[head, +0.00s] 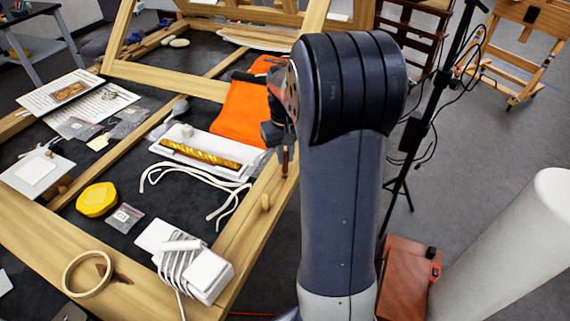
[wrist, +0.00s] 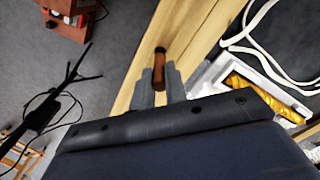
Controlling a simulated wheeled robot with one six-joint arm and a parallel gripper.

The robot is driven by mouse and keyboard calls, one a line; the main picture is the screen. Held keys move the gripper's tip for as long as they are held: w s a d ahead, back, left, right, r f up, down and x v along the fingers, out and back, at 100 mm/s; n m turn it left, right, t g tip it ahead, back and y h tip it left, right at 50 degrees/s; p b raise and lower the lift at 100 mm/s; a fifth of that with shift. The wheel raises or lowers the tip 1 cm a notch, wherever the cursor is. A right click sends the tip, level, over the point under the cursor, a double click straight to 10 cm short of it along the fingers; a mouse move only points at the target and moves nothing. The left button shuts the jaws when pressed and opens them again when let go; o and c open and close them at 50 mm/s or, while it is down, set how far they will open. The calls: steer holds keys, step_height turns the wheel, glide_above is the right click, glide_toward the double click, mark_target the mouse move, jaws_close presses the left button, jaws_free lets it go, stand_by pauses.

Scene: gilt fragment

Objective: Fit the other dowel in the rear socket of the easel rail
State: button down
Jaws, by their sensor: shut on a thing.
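The easel rail (head: 244,232) is a pale wooden beam in the lower middle of the head view. It also runs diagonally through the wrist view (wrist: 190,22). A pale dowel (head: 265,202) stands up from it. A second, brown dowel (wrist: 159,70) is between the grey fingertips of my gripper (wrist: 159,84), which is shut on it. In the head view this dowel (head: 285,162) points down over the rail, behind the pale one. A dark spot shows at its far end. I cannot tell whether that end is inside the rear socket. My arm hides part of the rail.
A white tray (head: 176,152) with a gilt piece (head: 200,157) and white cord (head: 220,205) lie left of the rail. An orange cloth (head: 238,112) is behind. A black stand (head: 405,150) and a red-brown box (head: 407,280) are at right.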

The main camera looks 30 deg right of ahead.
mark_target(285, 172)
steer(key=shift+f, duration=1.8)
steer(key=shift+f, duration=0.1)
steer(key=shift+f, duration=0.15)
steer(key=c, duration=1.4)
jaws_free()
steer(key=shift+c, duration=0.2)
step_height(285, 172, up, 12)
steer(key=shift+r, duration=0.25)
